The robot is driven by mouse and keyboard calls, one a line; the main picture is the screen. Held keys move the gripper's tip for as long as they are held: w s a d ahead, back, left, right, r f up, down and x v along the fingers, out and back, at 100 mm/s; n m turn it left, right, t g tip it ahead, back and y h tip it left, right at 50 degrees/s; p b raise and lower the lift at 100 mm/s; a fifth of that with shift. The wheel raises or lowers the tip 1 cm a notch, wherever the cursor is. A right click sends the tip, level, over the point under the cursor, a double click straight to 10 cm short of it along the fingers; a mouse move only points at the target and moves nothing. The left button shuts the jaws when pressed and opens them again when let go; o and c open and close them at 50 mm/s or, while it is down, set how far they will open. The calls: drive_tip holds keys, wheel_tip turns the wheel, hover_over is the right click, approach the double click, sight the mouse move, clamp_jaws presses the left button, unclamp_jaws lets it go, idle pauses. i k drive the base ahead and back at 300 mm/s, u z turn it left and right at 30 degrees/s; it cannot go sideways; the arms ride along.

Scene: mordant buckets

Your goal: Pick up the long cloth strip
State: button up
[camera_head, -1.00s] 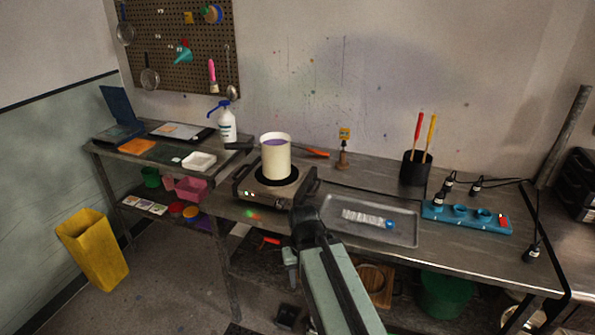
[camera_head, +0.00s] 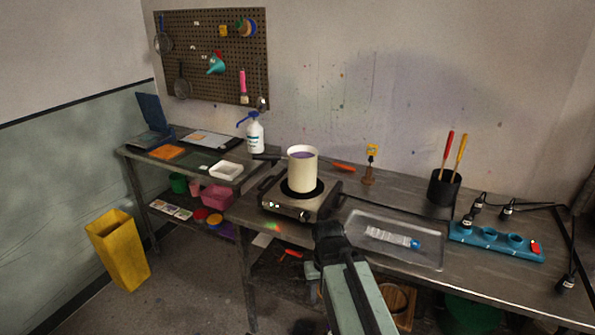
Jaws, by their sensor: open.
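A pale, whitish, slim thing with a blue end (camera_head: 391,238) lies in a grey metal tray (camera_head: 359,215) on the bench, right of the hot plate. I cannot tell whether it is the cloth strip or a clear tube, and no other clear long cloth strip shows. My arm rises from the bottom edge, its dark bend standing in front of the bench's front edge, left of the tray. The jaws of my gripper cannot be made out.
A cream pot (camera_head: 302,173) with purple contents stands on a hot plate (camera_head: 285,207). A black cup (camera_head: 443,188) with red and yellow handles stands behind the tray. A blue holder (camera_head: 497,243) with dark bottles is at right. A yellow bin (camera_head: 118,253) stands on the floor.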

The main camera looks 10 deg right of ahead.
sight(405, 240)
drive_tip(key=u, duration=1.8)
drive_tip(key=k, duration=1.05)
drive_tip(key=z, duration=0.7)
drive_tip(key=i, duration=1.05)
drive_tip(key=u, duration=0.1)
